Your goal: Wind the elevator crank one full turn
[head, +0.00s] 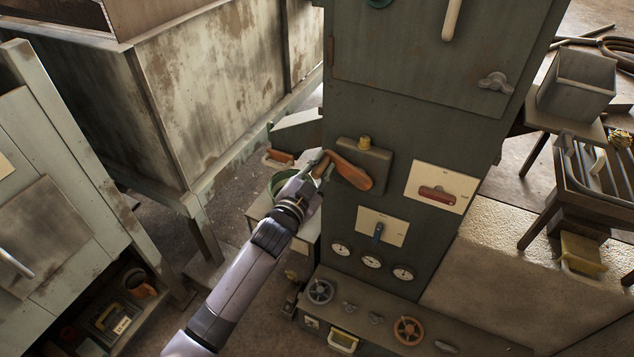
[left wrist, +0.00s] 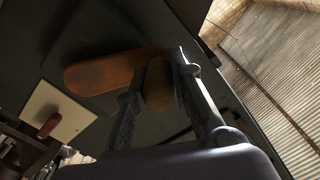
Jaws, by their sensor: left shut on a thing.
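My left gripper (head: 321,165) is shut on the crank's brown handle at the arm's left end. In the left wrist view the crank arm (left wrist: 110,72) runs left from the handle (left wrist: 158,85), which sits between my two fingers (left wrist: 160,95). My right gripper is in neither view.
A white plate with a red lever (head: 437,190) is right of the crank. Handwheels (head: 408,330) line the lower ledge. A large rusty bin stands left of the cabinet.

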